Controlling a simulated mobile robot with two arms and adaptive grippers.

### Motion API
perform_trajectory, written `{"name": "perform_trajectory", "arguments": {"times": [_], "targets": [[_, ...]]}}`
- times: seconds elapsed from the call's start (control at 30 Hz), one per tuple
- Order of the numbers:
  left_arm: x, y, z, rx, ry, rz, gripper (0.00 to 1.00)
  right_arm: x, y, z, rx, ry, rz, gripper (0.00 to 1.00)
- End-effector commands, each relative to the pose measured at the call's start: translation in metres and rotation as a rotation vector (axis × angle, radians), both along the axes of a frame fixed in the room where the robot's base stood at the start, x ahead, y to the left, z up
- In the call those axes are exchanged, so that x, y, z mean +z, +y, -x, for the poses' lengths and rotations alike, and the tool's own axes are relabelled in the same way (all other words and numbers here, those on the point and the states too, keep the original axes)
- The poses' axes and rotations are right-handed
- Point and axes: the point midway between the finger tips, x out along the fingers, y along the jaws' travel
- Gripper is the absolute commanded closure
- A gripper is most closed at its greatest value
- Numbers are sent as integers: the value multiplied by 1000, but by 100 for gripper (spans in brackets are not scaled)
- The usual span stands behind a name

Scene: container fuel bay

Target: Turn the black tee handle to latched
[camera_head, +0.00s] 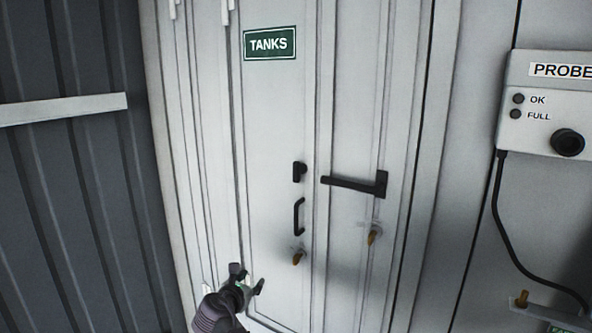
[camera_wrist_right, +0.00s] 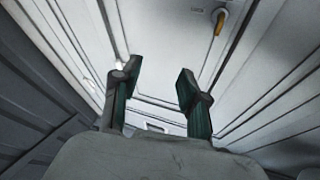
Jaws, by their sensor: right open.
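A pale cabinet door (camera_head: 267,115) carries several black fittings. A long black lever handle (camera_head: 350,184) lies nearly level, its mounting plate at the right end and its free end reaching left to the door seam. A small black fitting (camera_head: 300,171) sits left of that free end, above a black pull handle (camera_head: 299,216). I cannot tell for sure which is the tee handle. My right gripper (camera_head: 248,279) is open and empty, low in front of the door, below and left of these fittings. In the right wrist view its fingers (camera_wrist_right: 156,85) are spread with nothing between them.
A probe box (camera_head: 550,105) with a hanging cable (camera_head: 495,205) is at right. A dark corrugated wall (camera_head: 65,190) stands at left.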

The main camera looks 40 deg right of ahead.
Motion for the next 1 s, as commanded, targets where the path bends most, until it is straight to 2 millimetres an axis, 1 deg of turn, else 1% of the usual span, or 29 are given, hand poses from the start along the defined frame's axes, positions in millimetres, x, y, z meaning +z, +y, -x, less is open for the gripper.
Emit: {"name": "perform_trajectory", "arguments": {"times": [0.03,0.07,0.1,0.2,0.3,0.4,0.47,0.57,0.67,1.0], "targets": [[0,0,0,0,0,0,100,62,-6,-7,-29,-14,96,56],[0,0,0,0,0,0,100,92,-10,-7,-50,-9,151,56],[0,0,0,0,0,0,100,130,-15,-4,-83,-2,217,56],[0,0,0,0,0,0,100,207,-25,11,-167,23,335,56],[1,0,0,0,0,0,100,255,-30,27,-235,48,400,56],[1,0,0,0,0,0,100,277,-34,36,-272,67,429,56],[2,0,0,0,0,0,100,283,-36,38,-282,72,436,56],[6,0,0,0,0,0,100,285,-45,35,-284,76,439,56],[12,0,0,0,0,0,100,286,-61,29,-285,76,440,56],[36,0,0,1,-1,0,100,286,-127,1,-283,77,439,56]]}}
